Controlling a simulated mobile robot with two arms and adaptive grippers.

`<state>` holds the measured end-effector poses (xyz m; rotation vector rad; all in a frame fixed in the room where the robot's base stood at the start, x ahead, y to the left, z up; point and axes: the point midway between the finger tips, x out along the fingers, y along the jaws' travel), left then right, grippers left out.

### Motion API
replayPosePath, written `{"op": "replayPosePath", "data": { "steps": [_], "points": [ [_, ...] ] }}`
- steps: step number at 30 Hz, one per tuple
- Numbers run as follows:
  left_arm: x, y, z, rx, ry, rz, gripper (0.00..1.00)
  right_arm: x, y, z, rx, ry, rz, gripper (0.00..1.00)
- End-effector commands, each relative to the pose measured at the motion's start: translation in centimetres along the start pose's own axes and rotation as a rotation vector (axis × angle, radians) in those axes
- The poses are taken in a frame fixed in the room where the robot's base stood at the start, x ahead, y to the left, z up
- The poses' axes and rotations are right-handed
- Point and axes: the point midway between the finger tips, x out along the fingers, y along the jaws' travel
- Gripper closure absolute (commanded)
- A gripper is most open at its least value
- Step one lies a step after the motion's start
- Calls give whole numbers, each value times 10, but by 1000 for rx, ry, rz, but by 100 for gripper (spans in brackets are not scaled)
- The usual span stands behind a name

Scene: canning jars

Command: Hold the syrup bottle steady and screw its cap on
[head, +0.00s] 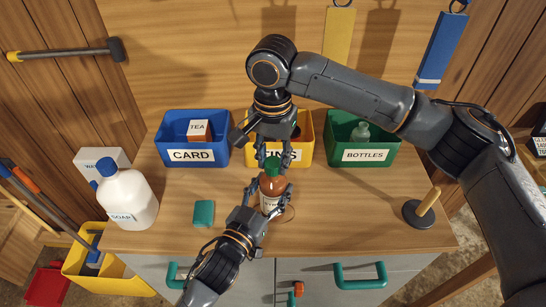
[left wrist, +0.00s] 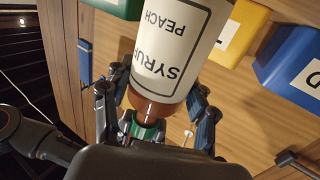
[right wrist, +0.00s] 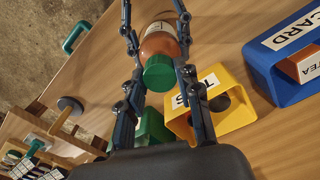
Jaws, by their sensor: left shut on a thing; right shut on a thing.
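The syrup bottle (head: 270,186) is amber with a white label and stands on the table in front of the yellow bin. My left gripper (head: 269,196) is shut on its body from the front. The left wrist view shows the label of the syrup bottle (left wrist: 175,45) reading SYRUP PEACH. The green cap (right wrist: 158,73) is at the top of the bottle's neck, and it also shows in the left wrist view (left wrist: 147,130). My right gripper (head: 272,161) points down from above and is shut on the cap. I cannot tell how far the cap is threaded.
A blue CARD bin (head: 192,155), a yellow bin (head: 306,152) and a green BOTTLES bin (head: 365,156) line the back. A soap bottle (head: 128,198) and a teal block (head: 204,213) stand left, a plunger (head: 422,210) right. The table between bottle and plunger is clear.

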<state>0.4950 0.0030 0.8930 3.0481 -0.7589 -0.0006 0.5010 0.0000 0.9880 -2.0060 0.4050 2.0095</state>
Motion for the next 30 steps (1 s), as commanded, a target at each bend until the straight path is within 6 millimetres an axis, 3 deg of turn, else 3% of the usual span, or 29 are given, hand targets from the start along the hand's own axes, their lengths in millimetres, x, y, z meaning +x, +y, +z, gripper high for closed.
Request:
{"op": "replayPosePath", "data": {
  "steps": [6,7,12,16,24,30],
  "points": [
    [0,0,0,0,-1,0,80,2,0,0,0,0,0,77],
    [0,0,0,0,-1,0,80,1,0,0,0,1,0,71],
    [0,0,0,0,-1,0,80,1,0,0,0,1,0,100],
    [0,0,0,0,-1,0,80,1,0,0,42,0,-1,100],
    [0,0,0,0,-1,0,80,1,0,0,354,-2,-1,100],
    [0,0,0,0,-1,0,80,1,0,-1,406,0,-1,100]
  ]
}}
